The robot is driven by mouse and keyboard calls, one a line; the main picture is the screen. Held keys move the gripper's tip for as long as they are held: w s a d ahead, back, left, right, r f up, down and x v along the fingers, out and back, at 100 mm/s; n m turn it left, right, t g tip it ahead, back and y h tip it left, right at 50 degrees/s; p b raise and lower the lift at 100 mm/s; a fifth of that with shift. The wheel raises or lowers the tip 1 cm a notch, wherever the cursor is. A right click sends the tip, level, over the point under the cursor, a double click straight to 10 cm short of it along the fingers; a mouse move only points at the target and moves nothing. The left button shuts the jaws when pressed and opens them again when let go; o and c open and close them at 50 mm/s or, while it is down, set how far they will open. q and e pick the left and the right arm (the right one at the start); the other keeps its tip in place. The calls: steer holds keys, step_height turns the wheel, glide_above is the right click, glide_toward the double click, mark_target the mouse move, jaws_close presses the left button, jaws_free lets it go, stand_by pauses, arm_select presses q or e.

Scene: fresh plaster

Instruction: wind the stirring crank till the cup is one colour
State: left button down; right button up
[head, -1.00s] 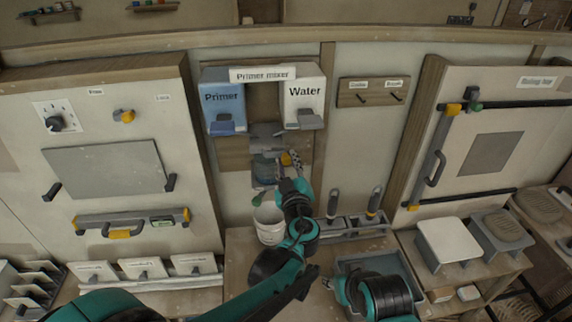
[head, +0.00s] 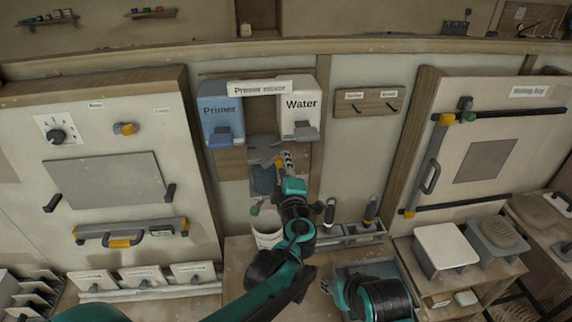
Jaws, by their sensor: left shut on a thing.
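The primer mixer has a blue Primer tank (head: 219,106) and a white Water tank (head: 300,100), with a grey mixing head (head: 262,143) under them.
A white bucket (head: 266,238) stands below the mixer, partly behind my left arm. Tools stand in a grey rack (head: 350,233) to the right. A grey tray (head: 385,268) lies in front of it. Wall panels flank the mixer.

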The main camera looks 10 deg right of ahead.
arm_select(q)
steer(key=shift+a+f+n, duration=0.1)
steer(key=shift+a+n, duration=0.2)
steer(key=shift+a, duration=0.05)
steer(key=c, duration=1.3)
jaws_free()
steer(key=shift+a, duration=0.35)
steer(key=shift+s+d, duration=0.15)
steer(key=shift+d, duration=0.15)
steer(key=shift+s, duration=0.3)
steer(key=s, duration=1.1)
steer(key=shift+a, duration=0.2)
arm_select(e)
steer(key=shift+a+r, duration=0.1)
steer(key=shift+a, duration=0.05)
arm_select(q)
steer(key=shift+a, duration=0.1)
